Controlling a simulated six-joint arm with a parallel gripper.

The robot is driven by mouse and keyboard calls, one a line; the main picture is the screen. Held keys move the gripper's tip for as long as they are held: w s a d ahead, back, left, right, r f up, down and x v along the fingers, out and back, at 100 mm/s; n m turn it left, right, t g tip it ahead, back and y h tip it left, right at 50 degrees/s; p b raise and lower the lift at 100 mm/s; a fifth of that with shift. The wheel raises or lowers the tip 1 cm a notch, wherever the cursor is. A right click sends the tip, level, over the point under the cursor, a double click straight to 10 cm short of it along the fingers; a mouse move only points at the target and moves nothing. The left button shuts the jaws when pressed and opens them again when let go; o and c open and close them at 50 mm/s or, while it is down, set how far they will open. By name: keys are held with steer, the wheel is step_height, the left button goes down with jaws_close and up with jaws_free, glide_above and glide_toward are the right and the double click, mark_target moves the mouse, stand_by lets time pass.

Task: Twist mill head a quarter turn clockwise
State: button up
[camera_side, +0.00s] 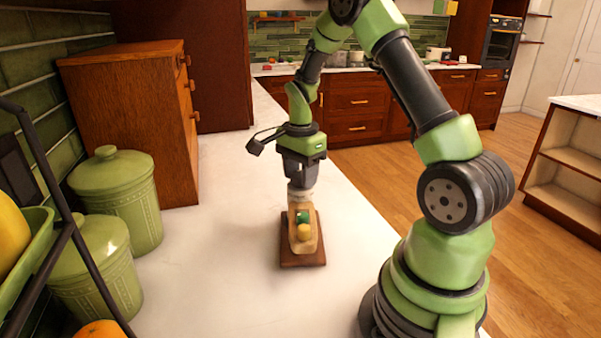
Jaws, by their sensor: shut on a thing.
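The mill (297,244) stands upright on a dark brown wooden board (288,261) on the white counter. It has a pale tan body, with a small green patch and a yellow round patch on the side facing the camera. My gripper (300,190) points straight down over it and is shut on the mill head (300,200), a pale, greyish top part. The fingers hide much of the head, and its turn angle cannot be told at this size.
Two green lidded canisters (120,196) and a wooden drawer cabinet (130,115) stand at the left. A dark rack holding a green bowl (27,255) and an orange (99,329) are at the near left. The white counter (215,270) around the board is clear.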

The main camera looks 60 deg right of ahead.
steer(key=shift+m, duration=1.5)
steer(key=o, duration=0.9)
steer(key=shift+o, duration=0.2)
step_height(320, 180, up, 9)
steer(key=shift+r, duration=0.45)
